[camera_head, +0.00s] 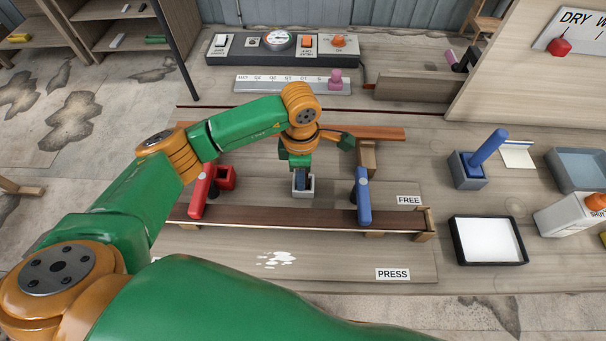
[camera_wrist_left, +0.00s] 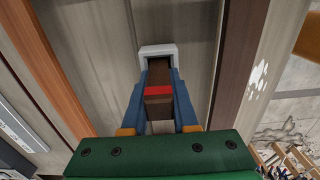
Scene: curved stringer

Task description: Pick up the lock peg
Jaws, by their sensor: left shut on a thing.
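The lock peg (camera_wrist_left: 159,92) is dark brown with a red band and sits between the blue fingers of my left gripper (camera_wrist_left: 160,105) in the left wrist view. My left gripper also shows in the head view (camera_head: 302,180), pointing down over a small pale holder (camera_head: 302,192) behind the long brown strip. It is shut on the peg. The holder's pale rim (camera_wrist_left: 158,49) shows beyond the fingertips in the wrist view. The peg's lower end is at or inside the holder; I cannot tell whether it is clear of it. My right gripper is not in view.
A red clamp (camera_head: 201,190) and a blue clamp (camera_head: 363,197) stand on the brown strip (camera_head: 285,218) on either side. To the right are a blue-handled tool in a holder (camera_head: 481,160) and a black-rimmed white tray (camera_head: 488,241).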

